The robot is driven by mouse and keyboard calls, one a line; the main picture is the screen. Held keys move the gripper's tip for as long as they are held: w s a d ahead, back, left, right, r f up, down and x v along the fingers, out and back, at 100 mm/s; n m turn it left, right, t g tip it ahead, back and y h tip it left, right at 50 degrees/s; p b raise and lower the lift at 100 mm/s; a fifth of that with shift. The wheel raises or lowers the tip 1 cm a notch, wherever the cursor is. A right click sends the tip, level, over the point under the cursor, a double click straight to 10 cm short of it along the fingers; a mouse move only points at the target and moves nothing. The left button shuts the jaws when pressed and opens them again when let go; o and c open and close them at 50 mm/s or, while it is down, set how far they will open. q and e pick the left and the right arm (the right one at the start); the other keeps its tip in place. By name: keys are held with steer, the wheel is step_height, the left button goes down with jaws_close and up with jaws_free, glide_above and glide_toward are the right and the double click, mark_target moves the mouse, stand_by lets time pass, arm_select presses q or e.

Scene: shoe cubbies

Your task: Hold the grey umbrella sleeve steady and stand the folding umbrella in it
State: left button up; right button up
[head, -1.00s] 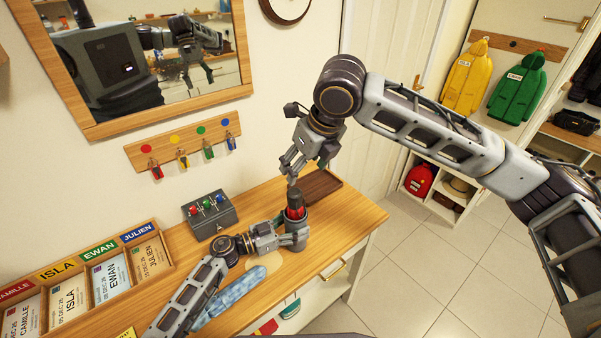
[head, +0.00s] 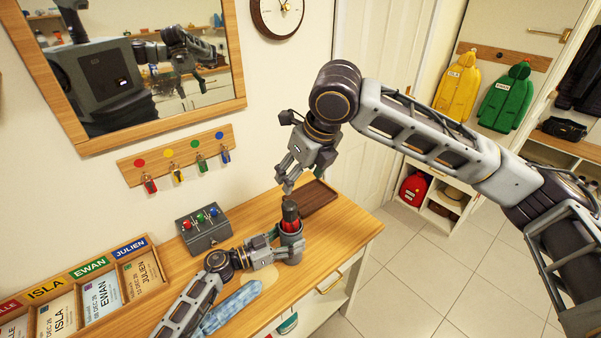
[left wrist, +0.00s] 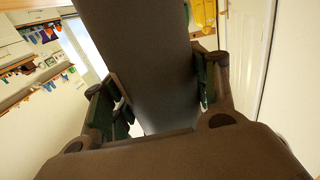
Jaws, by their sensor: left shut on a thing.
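The grey umbrella sleeve (head: 291,249) stands upright on the wooden bench top. The folding umbrella (head: 291,216), red with a dark top end, stands inside it with its upper part sticking out; its lower part is hidden. My left gripper (head: 284,250) is shut on the sleeve from the left. In the left wrist view the sleeve (left wrist: 155,75) fills the space between the finger pads. My right gripper (head: 302,178) is just above the umbrella's top end, its fingers apart and holding nothing that I can see.
A grey box with coloured knobs (head: 203,229) and a blue patterned item (head: 230,308) lie left of the sleeve. A brown tray (head: 315,197) is behind it. Name-card holders (head: 84,290) fill the bench's left. The bench's right end is clear.

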stand_by(0.4)
arm_select(q)
steer(key=o, duration=1.1)
steer(key=shift+a, duration=0.1)
steer(key=shift+v, duration=5.95)
